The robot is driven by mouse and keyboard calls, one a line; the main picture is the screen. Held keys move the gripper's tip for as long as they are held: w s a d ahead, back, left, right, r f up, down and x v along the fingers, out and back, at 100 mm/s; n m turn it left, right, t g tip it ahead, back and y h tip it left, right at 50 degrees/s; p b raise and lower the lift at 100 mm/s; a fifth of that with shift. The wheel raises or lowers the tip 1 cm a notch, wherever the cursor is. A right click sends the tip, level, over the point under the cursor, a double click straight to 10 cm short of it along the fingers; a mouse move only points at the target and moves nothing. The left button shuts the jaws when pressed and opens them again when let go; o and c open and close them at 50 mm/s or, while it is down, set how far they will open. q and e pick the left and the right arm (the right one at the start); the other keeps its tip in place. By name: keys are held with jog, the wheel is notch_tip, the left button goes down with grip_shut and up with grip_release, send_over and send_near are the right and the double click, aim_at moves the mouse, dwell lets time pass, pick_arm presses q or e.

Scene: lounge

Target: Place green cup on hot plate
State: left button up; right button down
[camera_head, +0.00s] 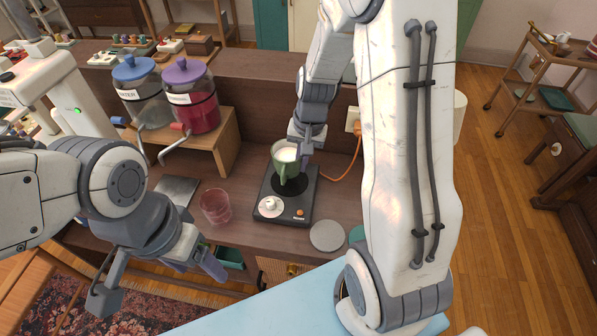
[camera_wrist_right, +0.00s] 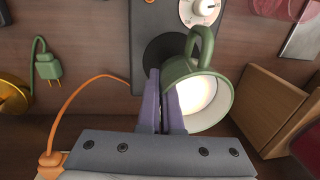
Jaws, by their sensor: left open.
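The green cup (camera_head: 284,168) has a pale inside and a handle. In the head view it appears over the dark hot plate (camera_head: 304,205); I cannot tell whether it touches it. In the right wrist view the cup (camera_wrist_right: 205,62) appears tilted, beside the hot plate's round black disc (camera_wrist_right: 158,50). My right gripper (camera_head: 304,155) is closed on the cup's rim, its purple fingers (camera_wrist_right: 163,105) close together around the wall. My left gripper (camera_head: 158,276) is open and empty at the front left, away from the cup.
A pink glass (camera_head: 215,206) stands left of the hot plate, and a grey disc (camera_head: 327,236) lies at its right front. Two drink dispensers (camera_head: 192,100) stand on a wooden stand (camera_head: 222,138) at the back left. An orange cord (camera_head: 347,170) runs to the right.

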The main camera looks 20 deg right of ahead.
jog(key=shift+f, duration=1.95)
jog(key=shift+f, duration=0.1)
jog(key=shift+f, duration=0.15)
jog(key=c, duration=1.1)
grip_release()
